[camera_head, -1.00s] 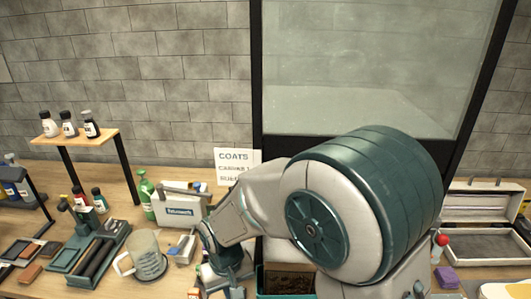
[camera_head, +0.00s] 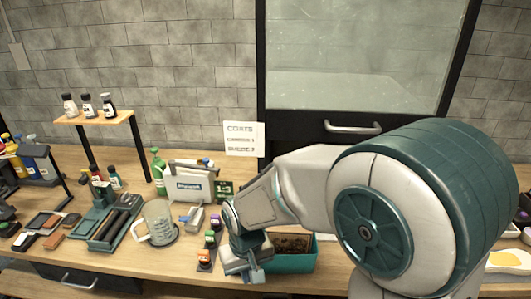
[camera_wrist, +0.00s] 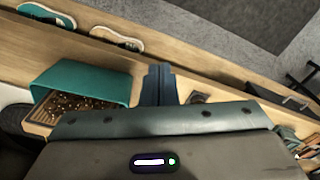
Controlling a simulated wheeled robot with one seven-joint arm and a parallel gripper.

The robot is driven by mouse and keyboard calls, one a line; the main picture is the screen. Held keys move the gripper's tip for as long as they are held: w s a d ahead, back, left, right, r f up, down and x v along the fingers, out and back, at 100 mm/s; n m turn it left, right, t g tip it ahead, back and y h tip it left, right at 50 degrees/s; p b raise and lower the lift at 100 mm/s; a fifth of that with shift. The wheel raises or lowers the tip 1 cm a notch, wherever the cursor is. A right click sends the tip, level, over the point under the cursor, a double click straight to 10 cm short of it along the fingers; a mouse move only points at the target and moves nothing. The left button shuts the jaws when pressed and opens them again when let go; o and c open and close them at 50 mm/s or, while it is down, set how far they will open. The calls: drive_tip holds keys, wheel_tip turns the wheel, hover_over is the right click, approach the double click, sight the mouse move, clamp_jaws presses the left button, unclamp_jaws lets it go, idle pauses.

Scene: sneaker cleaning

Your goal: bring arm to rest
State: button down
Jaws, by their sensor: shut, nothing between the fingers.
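My gripper (camera_head: 253,272) hangs at the end of my bent arm, over the front edge of the wooden bench (camera_head: 190,258). In the wrist view my gripper (camera_wrist: 158,78) points toward the bench with its fingers together and nothing between them. A teal bin (camera_head: 297,262) stands just right of my gripper in the head view. In the wrist view the teal bin (camera_wrist: 95,75) lies left of the fingers, with brown granular content inside. My arm hides part of the bench behind it.
A clear jug (camera_head: 158,222), a teal tray (camera_head: 112,228) and a strip of small bottles (camera_head: 208,250) stand left of my gripper. A white box (camera_head: 190,186) and a green bottle (camera_head: 158,165) stand behind. Two shoes (camera_wrist: 117,38) show on a shelf in the wrist view.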

drive_tip(key=s+d+r+m+t, duration=0.1)
drive_tip(key=s+d+r, duration=0.3)
drive_tip(key=d, duration=0.5)
drive_tip(key=s+d+r+m+t, duration=0.2)
drive_tip(key=s+d+r, duration=0.3)
drive_tip(key=d+r, duration=0.3)
drive_tip(key=shift+d+m, duration=0.7)
drive_tip(key=shift+d, duration=0.45)
drive_tip(key=shift+a, duration=0.1)
